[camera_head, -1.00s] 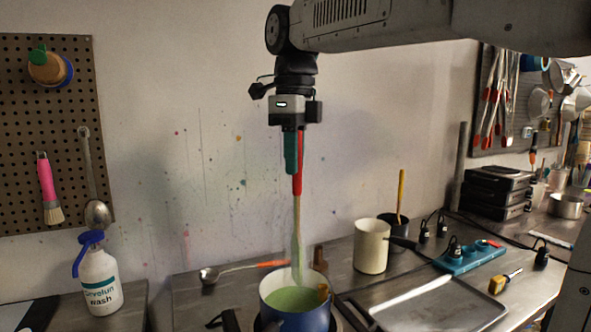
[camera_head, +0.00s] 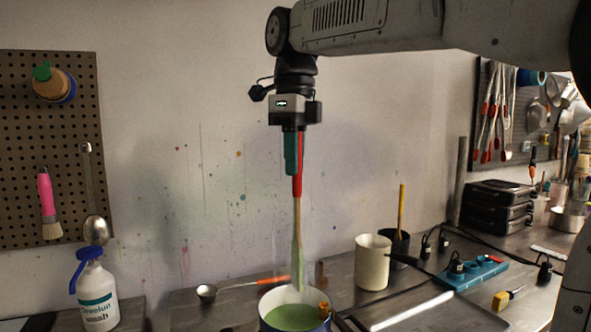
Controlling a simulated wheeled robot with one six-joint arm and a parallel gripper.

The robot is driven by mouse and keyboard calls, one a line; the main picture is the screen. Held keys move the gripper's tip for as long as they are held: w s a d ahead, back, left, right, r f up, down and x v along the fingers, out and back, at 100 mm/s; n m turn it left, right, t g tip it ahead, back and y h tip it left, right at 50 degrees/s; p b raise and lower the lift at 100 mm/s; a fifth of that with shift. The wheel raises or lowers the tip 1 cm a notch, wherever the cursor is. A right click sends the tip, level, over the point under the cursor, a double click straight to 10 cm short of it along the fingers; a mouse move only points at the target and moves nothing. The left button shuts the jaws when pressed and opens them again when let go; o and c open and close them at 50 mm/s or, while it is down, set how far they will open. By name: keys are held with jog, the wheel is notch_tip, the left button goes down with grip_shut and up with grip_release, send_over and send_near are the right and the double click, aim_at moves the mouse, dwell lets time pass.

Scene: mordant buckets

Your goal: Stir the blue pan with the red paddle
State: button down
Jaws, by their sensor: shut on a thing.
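My gripper (camera_head: 293,155) is shut on the red handle of the paddle (camera_head: 297,185) and holds it upright, pointing down. The paddle's wooden shaft and green-stained lower end (camera_head: 297,250) reach down to the blue pan (camera_head: 265,316) at the bottom of the head view. The pan holds green liquid (camera_head: 296,317), and faint steam hangs over it. The paddle tip is over or in the back part of the pan; I cannot tell how deep. The pan's lower part is cut off by the picture's edge.
A ladle with an orange handle (camera_head: 272,281) lies behind the pan. A cream pot (camera_head: 372,262), a dark pot with a yellow handle (camera_head: 402,210), a tray (camera_head: 465,316) and a blue power strip (camera_head: 470,274) stand to the right.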

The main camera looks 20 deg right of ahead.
jog(key=shift+r, duration=4.25)
